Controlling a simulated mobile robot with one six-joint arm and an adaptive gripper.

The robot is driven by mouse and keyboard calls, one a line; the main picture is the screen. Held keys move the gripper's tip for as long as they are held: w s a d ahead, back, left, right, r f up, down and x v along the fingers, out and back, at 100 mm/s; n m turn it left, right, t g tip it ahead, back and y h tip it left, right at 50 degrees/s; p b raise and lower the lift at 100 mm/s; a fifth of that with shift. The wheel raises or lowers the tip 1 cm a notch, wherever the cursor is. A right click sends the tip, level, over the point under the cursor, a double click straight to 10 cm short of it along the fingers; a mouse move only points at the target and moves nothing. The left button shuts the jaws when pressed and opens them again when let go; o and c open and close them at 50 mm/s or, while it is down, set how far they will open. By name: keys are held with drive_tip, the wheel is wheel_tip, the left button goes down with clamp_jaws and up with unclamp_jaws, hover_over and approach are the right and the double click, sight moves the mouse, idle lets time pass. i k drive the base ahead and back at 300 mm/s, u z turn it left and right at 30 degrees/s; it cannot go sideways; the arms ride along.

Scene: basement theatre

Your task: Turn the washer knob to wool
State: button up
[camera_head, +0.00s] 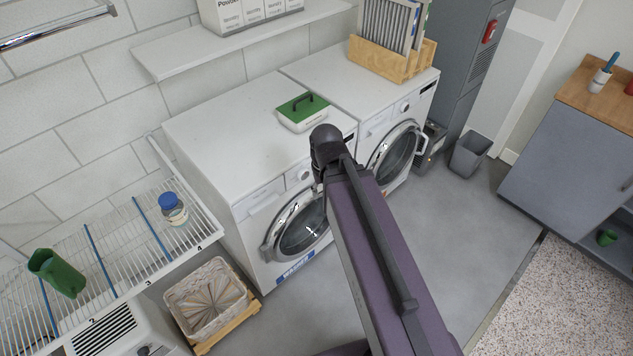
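The washer (225,135) is the left of two white front-loading machines, with a blue label (296,267) reading "WASHER" low on its front. Its round door (303,232) is shut. A round white knob (304,174) shows on its front panel, just left of my arm. The knob's setting and any wool marking are too small to read. My purple arm reaches up from the bottom, and its dark joint stands in front of the right part of the washer's panel. My gripper cannot be made out.
The second machine (335,70) stands to the right, bearing a wooden rack (378,62). A wire shelf (120,255) and a basket (208,298) are at left. A grey bin (470,153) stands right. Grey floor (460,235) is clear.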

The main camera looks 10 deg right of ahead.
sight(303, 173)
drive_tip(key=z, duration=0.1)
drive_tip(key=k, duration=1.05)
drive_tip(key=u, duration=0.8)
drive_tip(key=i, duration=1)
drive_tip(key=u, duration=0.1)
